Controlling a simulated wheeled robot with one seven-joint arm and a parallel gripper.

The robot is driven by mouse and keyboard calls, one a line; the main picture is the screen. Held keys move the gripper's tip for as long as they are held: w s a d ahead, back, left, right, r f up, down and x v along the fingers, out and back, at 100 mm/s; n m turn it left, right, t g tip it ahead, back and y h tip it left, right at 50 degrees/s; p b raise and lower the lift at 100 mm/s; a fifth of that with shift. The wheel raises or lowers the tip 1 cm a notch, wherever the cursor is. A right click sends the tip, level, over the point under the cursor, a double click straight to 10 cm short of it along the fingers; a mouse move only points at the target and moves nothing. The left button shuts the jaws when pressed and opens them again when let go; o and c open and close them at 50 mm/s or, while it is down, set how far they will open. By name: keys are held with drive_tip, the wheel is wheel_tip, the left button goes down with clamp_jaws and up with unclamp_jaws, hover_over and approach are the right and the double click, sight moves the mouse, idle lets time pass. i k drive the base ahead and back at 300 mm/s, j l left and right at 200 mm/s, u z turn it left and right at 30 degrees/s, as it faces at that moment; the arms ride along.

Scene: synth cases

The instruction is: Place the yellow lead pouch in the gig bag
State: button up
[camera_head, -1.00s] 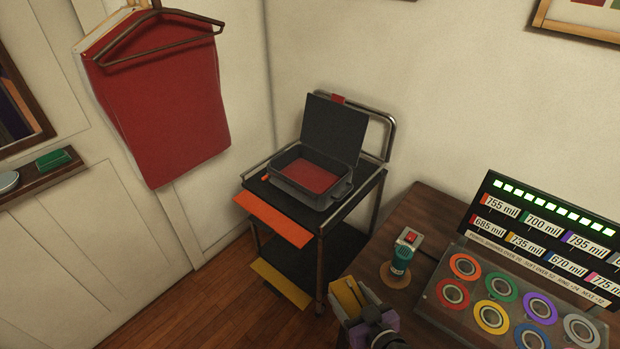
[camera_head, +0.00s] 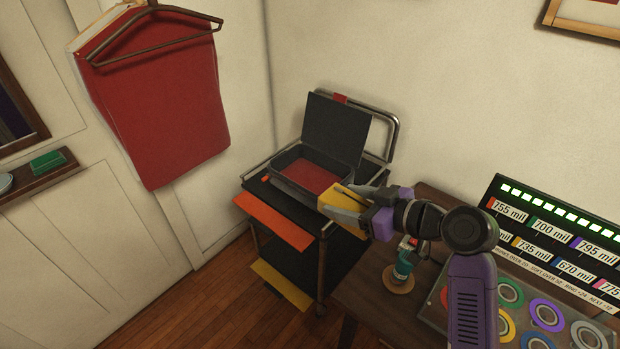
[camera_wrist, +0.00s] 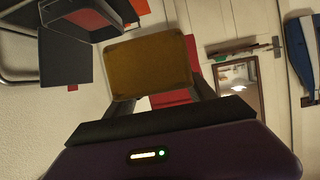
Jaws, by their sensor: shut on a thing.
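The yellow lead pouch (camera_head: 343,198) is held between the fingers of my gripper (camera_head: 350,203), which is shut on it. The pouch also shows large in the wrist view (camera_wrist: 151,67), between the two dark fingers. The gig bag (camera_head: 298,176) is a dark open case with a red lining and a raised lid (camera_head: 335,128), on top of a cart. My gripper holds the pouch at the right front of the bag, overlapping its near right corner in the head view. I cannot tell the pouch's exact height above the cart.
The cart (camera_head: 262,194) has a metal rail, an orange flap (camera_head: 273,221) and a yellow flap (camera_head: 281,285). A wooden table (camera_head: 365,290) at right holds a teal device (camera_head: 403,264) and a panel of coloured rings (camera_head: 540,300). Red cloth (camera_head: 155,110) hangs at left.

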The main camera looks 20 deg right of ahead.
sight(323, 188)
drive_tip(key=i+l, duration=0.15)
drive_tip(key=i, duration=0.3)
drive_tip(key=i+l, duration=0.15)
drive_tip(key=i, duration=0.3)
drive_tip(key=i+l, duration=0.15)
drive_tip(key=i, duration=0.3)
